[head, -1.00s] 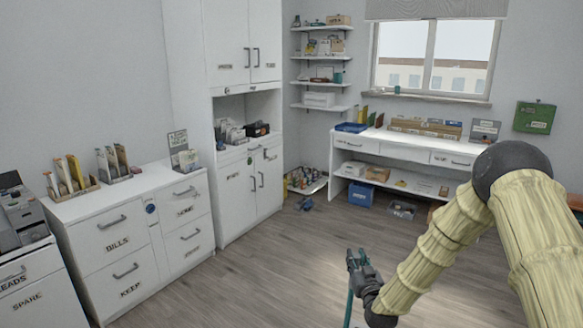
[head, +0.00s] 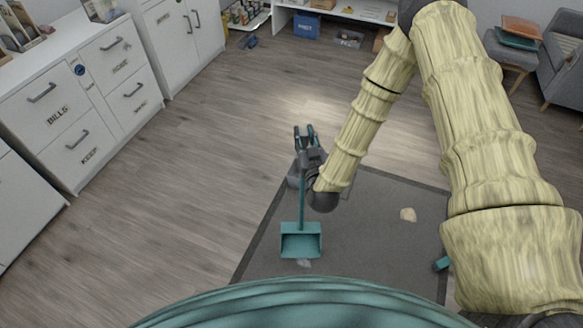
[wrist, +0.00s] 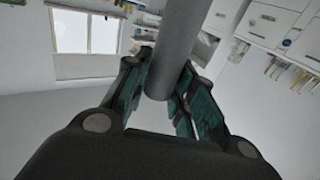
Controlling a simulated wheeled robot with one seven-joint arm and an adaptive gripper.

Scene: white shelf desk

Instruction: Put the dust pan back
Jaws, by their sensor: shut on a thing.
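The teal dust pan (head: 301,245) shows in the head view, its scoop at the bottom and its long thin handle rising to my gripper. My gripper (head: 304,136) is shut on the handle near its upper part. In the wrist view the round handle (wrist: 182,50) passes between the teal-padded fingers (wrist: 160,88). The scoop appears over the dark mat (head: 370,245); I cannot tell whether it touches it.
A beige scrap (head: 408,214) and a pale scrap (head: 304,263) lie on the mat. A teal piece (head: 442,263) shows at its right edge, partly hidden by my arm. White drawers (head: 85,110) stand left, a grey armchair (head: 556,60) at right. Wood floor (head: 200,180) between is clear.

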